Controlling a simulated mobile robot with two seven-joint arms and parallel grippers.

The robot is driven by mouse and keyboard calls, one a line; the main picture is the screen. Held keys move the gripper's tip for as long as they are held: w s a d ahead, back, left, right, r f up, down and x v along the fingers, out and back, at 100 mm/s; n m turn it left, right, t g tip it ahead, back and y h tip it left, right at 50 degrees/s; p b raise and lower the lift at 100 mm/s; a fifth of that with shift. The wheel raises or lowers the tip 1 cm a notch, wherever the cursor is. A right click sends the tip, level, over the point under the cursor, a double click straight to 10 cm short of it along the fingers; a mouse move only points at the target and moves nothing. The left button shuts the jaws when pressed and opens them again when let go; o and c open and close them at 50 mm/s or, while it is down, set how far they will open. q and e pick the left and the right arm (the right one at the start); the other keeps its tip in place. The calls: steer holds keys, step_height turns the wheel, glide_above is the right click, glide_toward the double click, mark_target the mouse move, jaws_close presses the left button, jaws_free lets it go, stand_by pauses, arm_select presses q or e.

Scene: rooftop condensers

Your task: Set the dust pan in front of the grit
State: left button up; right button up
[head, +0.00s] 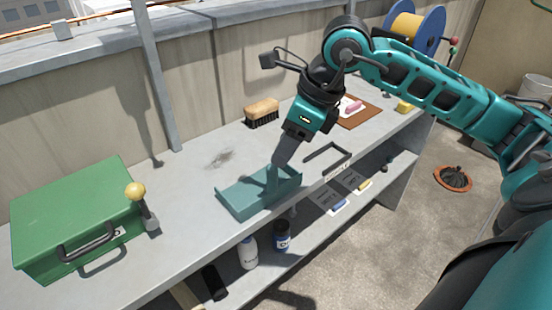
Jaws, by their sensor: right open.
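The teal dust pan (243,204) rests on the grey bench top, close to its front edge. The grit (219,158) is a thin dark patch on the bench, behind and to the left of the pan, with a bare gap between them. My right gripper (277,166) points down at the pan's right part, by a short upright teal piece that looks like its handle. Its jaws are open; the fingers partly hide the back of the pan, and I cannot tell whether they touch it. My left gripper is out of view.
A green case (75,210) and a yellow-knobbed lever (144,205) stand at left. A brush (262,112) lies behind the pan, a dark handle frame (328,158) to its right. A brown board (357,112) lies farther right. Bottles stand on the lower shelf.

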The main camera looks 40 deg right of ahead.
steer(key=v, duration=0.2)
steer(key=shift+s+r, duration=0.1)
steer(key=shift+r, duration=0.25)
stand_by(0.4)
